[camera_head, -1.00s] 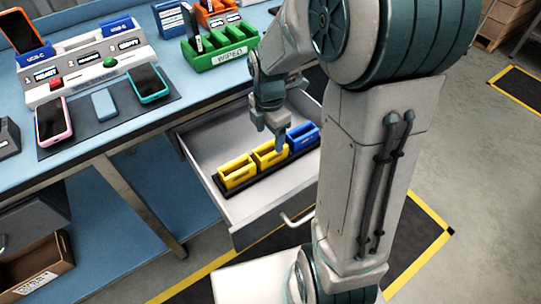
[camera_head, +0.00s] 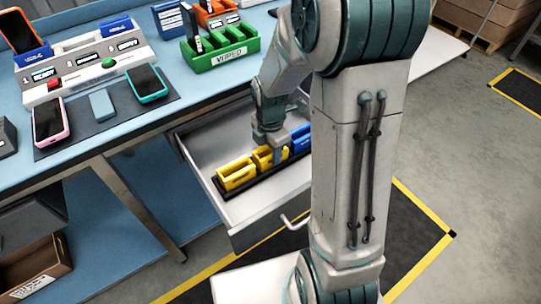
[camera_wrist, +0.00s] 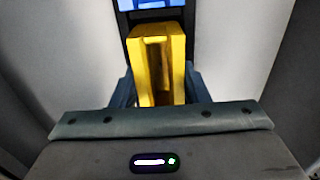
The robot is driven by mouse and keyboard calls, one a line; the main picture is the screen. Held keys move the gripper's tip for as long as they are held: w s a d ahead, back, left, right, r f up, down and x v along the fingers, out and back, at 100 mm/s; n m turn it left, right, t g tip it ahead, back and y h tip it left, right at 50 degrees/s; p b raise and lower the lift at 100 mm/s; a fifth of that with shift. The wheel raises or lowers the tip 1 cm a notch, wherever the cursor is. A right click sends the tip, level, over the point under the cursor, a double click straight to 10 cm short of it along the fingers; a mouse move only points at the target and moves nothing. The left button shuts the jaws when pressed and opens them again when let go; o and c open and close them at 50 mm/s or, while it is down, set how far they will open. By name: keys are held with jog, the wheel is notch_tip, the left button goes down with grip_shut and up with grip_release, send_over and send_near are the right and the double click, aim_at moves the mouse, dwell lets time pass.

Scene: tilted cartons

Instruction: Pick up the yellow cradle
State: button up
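Two yellow cradles stand in a row on a dark strip in the open drawer. The left yellow cradle (camera_head: 237,175) is clear of my gripper. My gripper (camera_head: 272,150) is down at the middle yellow cradle (camera_head: 261,158), partly covering it. In the wrist view this yellow cradle (camera_wrist: 160,60) stands between my two fingers (camera_wrist: 160,92), one on each side. The fingers look apart, with thin gaps beside the cradle. Its lower part is hidden behind the gripper body.
A blue cradle (camera_head: 300,138) stands right behind the middle yellow one in the row. The drawer (camera_head: 265,205) has walls around the row and bare floor in front. Above it is the blue bench (camera_head: 180,100) with a green rack (camera_head: 222,55) near its edge.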

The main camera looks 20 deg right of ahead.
jog(key=shift+c, duration=1.1)
jog(key=shift+r, duration=0.1)
notch_tip(320, 180, up, 10)
jog(key=p, duration=0.1)
jog(key=shift+p, duration=0.4)
jog(key=shift+r+p, duration=0.7)
notch_tip(320, 180, up, 3)
jog(key=p, duration=0.2)
jog(key=shift+p, duration=0.35)
jog(key=shift+f, duration=0.1)
